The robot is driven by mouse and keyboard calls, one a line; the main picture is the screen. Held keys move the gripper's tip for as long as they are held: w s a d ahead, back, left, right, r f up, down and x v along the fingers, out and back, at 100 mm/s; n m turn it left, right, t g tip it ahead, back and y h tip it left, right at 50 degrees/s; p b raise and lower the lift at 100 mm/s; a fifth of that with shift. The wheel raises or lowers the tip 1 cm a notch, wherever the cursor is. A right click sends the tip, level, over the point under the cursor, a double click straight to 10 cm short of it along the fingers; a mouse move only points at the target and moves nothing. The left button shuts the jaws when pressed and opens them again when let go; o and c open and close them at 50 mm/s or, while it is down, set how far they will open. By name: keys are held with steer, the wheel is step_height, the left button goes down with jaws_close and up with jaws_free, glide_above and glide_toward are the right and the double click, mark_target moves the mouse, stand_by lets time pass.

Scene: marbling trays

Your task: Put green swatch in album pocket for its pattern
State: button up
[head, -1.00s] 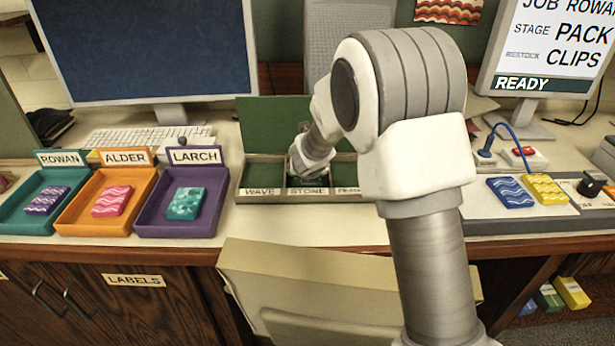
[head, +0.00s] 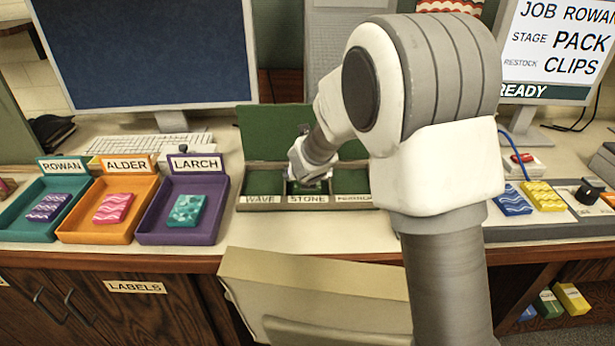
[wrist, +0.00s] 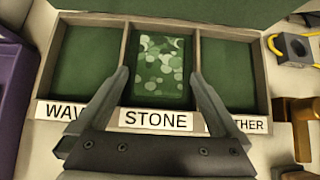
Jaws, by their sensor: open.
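The green swatch (wrist: 158,64), with a pattern of pale round spots, lies in the middle pocket of the album (wrist: 128,60), the one labelled STONE. My gripper (wrist: 157,77) is open above that pocket, with one finger to each side of the swatch. I see no finger touching it. The pockets labelled WAVE (wrist: 82,60) and one ending in THER (wrist: 228,60) look empty. In the head view my gripper (head: 308,180) is over the STONE section of the album (head: 262,200), and the swatch is hidden there.
On the left stand a teal ROWAN tray (head: 15,228), an orange ALDER tray (head: 78,232) and a purple LARCH tray (head: 165,236), each with a swatch. Blue (head: 512,199) and yellow (head: 544,196) swatches lie at the right. A chair (head: 310,285) stands in front.

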steer(key=p+v, duration=0.2)
steer(key=v, duration=0.6)
